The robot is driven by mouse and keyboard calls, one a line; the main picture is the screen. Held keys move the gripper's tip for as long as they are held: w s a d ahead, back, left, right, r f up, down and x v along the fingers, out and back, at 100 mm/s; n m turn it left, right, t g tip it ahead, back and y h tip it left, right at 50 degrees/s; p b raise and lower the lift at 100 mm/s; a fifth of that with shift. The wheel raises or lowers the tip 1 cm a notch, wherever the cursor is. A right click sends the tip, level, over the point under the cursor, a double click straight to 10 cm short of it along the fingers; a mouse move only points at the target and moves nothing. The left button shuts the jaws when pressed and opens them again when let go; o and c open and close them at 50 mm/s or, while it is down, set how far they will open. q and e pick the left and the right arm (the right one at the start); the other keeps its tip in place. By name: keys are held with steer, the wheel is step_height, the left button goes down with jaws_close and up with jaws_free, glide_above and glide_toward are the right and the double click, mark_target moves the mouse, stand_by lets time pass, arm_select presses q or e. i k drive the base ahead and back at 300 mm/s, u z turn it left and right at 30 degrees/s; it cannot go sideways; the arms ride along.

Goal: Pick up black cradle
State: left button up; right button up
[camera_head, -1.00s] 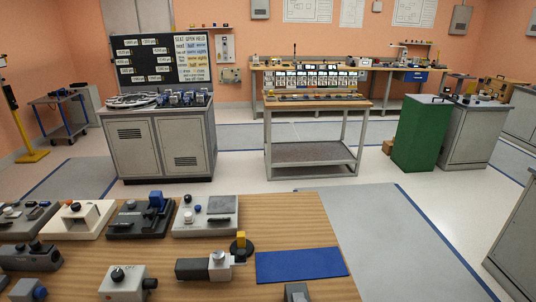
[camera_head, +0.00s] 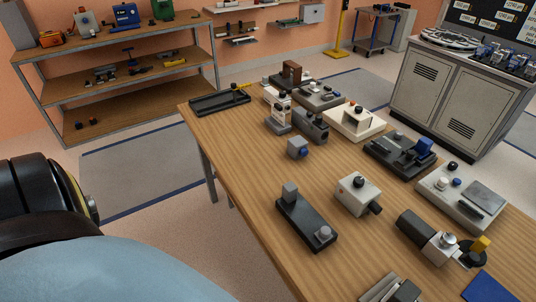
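A long black piece (camera_head: 305,222) with a grey block at one end and a small grey knob at the other lies on the wooden table, near its left edge. A flat black tray-like piece (camera_head: 219,103) lies at the table's far left corner. I cannot tell for sure which of these is the black cradle. Neither gripper's fingers are in view. A part of my own arm, black and light blue, fills the lower left corner, apart from the table.
The wooden table (camera_head: 240,150) holds several devices: a white block with a knob (camera_head: 357,194), a small grey-blue block (camera_head: 298,148) and a black base with a blue part (camera_head: 400,155). A shelf rack (camera_head: 125,95) stands behind at left. Floor between is clear.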

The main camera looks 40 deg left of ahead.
mark_target(300, 216)
steer(key=u, duration=0.55)
steer(key=k, duration=0.2)
steer(key=u, duration=2.4)
steer(key=i, duration=2.45)
steer(key=z, duration=3.05)
